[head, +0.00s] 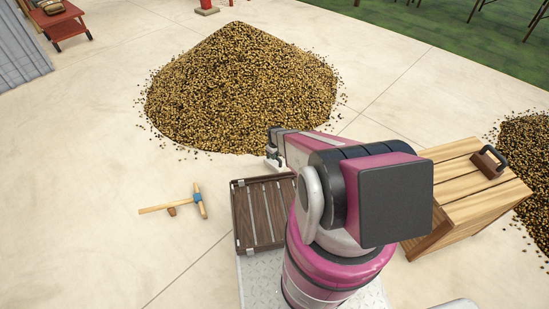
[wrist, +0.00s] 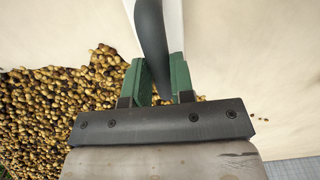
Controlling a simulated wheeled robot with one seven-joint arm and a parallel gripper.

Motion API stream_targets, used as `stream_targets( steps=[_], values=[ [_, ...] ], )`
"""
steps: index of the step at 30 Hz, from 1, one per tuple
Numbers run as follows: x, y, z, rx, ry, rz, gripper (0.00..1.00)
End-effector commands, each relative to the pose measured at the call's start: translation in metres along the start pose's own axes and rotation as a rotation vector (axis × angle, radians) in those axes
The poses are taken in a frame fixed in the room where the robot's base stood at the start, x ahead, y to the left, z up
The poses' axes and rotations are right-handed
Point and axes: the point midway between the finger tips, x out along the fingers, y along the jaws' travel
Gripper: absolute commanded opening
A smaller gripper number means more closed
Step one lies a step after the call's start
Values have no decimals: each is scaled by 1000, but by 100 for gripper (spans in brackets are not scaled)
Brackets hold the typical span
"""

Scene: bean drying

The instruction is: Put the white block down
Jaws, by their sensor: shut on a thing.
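My gripper (wrist: 161,76) has its green fingers shut on a dark curved handle (wrist: 151,30) in the wrist view. A pale face of the white block (wrist: 174,22) shows behind this handle, at the top of the picture; most of the block is out of view or hidden. In the head view my gripper (head: 274,148) is at the end of my pink arm, above the floor in front of the large bean heap. What it holds is too small to make out well there.
A dark slatted wooden tray (head: 236,217) lies below my gripper. A wooden crate (head: 447,193) at the right bears a brown block with a black handle (head: 488,161). A bean heap (head: 243,88) stands behind. A wooden tool (head: 168,208) lies left on otherwise clear floor.

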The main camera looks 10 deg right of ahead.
Motion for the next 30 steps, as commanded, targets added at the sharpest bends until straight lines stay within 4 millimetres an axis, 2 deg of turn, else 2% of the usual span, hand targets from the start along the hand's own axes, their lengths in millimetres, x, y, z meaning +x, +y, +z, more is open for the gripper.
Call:
stream_targets(
  steps=[1,4,16,17,19,30],
  values=[
    [8,1,-2,0,0,0,0],
    [17,1,-1,0,1,1,0],
    [20,0,0,0,1,1,0],
    [21,0,0,0,1,0,26],
    [21,0,0,0,1,1,48],
    [16,0,0,0,1,1,48]
  ],
)
